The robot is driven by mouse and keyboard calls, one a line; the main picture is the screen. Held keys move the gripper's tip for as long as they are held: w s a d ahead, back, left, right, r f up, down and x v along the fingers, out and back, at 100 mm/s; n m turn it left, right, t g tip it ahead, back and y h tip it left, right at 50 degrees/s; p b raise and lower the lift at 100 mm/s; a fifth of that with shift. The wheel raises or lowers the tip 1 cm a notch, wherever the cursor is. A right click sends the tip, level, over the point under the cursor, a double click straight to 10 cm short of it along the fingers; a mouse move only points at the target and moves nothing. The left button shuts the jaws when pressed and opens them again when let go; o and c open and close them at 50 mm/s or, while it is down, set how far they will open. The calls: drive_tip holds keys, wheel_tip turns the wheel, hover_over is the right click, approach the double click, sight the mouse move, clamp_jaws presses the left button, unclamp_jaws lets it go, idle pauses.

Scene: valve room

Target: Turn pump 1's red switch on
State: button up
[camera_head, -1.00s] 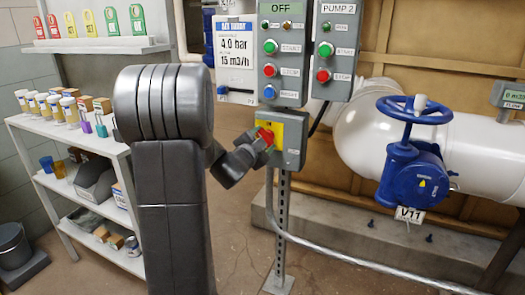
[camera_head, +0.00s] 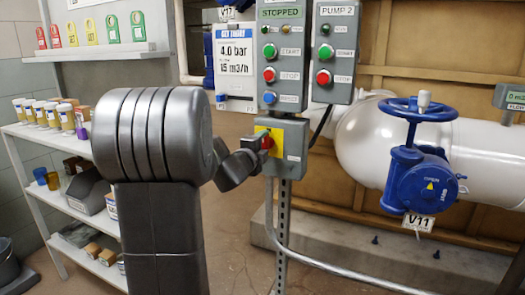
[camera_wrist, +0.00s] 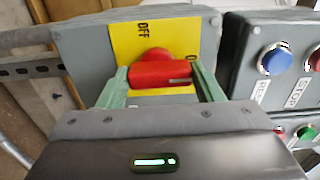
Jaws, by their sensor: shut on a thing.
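The red switch (camera_head: 267,142) sits on a yellow plate (camera_wrist: 124,38) on a grey box (camera_head: 294,141) below the button panel. In the wrist view the red handle (camera_wrist: 160,75) lies between my gripper's (camera_wrist: 163,79) two green fingers, which are shut on it. The handle lies crosswise in that view. OFF shows at the plate's top, and a partly hidden label is near the handle's right end. The display (camera_head: 279,14) above the panel reads STOPPED. In the head view my gripper (camera_head: 262,146) reaches the switch from the left, and the fingers are hard to make out.
The panel holds a green START (camera_head: 270,51), red STOP (camera_head: 269,74) and blue button (camera_head: 269,98). The PUMP 2 panel (camera_head: 336,52) hangs to its right. A blue valve wheel (camera_head: 419,109) on a white pipe is farther right. Shelves (camera_head: 72,208) stand left.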

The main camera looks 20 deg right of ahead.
idle(0.3)
drive_tip(key=o, duration=1)
drive_tip(key=p+v, duration=0.1)
drive_tip(key=v, duration=1.2)
drive_tip(key=shift+s+a, duration=0.25)
drive_tip(key=shift+s, duration=0.05)
drive_tip(key=b+x, duration=0.1)
drive_tip(key=x, duration=1.2)
drive_tip(key=shift+w+d, duration=0.25)
drive_tip(key=shift+w, duration=0.05)
